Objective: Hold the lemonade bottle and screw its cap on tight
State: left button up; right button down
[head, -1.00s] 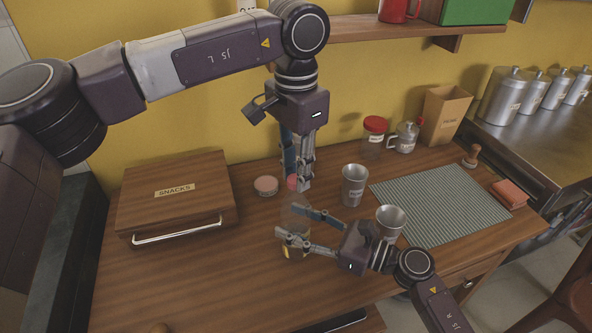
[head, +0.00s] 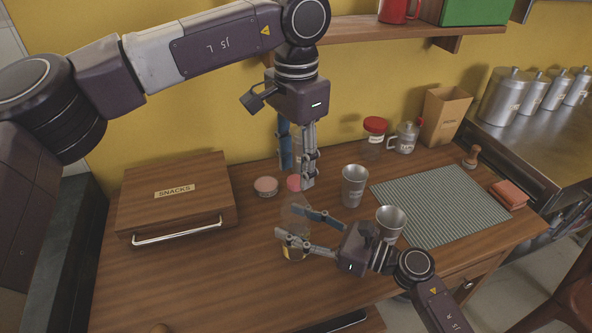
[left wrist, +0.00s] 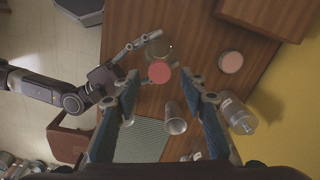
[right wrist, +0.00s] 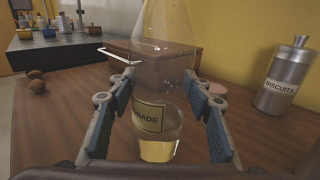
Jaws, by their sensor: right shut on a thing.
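The clear lemonade bottle (head: 294,251) stands upright on the wooden table, pale liquid low inside. Its label shows in the right wrist view (right wrist: 149,116). My right gripper (head: 288,222) is shut on the bottle from the side. The red cap (head: 293,183) sits at the top of the bottle; it also shows in the left wrist view (left wrist: 160,72). I cannot tell how tight it is. My left gripper (head: 297,180) points down over the cap, its fingers spread apart on either side, with no clear contact.
A pink-topped tin (head: 265,186) stands just left of the bottle. Steel cups (head: 353,185) (head: 390,221) stand to the right, one close to my right wrist. The snacks box (head: 176,197) is at left. A biscuits canister (right wrist: 288,77) stands behind.

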pick_arm(q)
notch_tip(320, 180, up, 3)
jog(key=shift+f, duration=0.1)
jog(key=shift+c, duration=0.3)
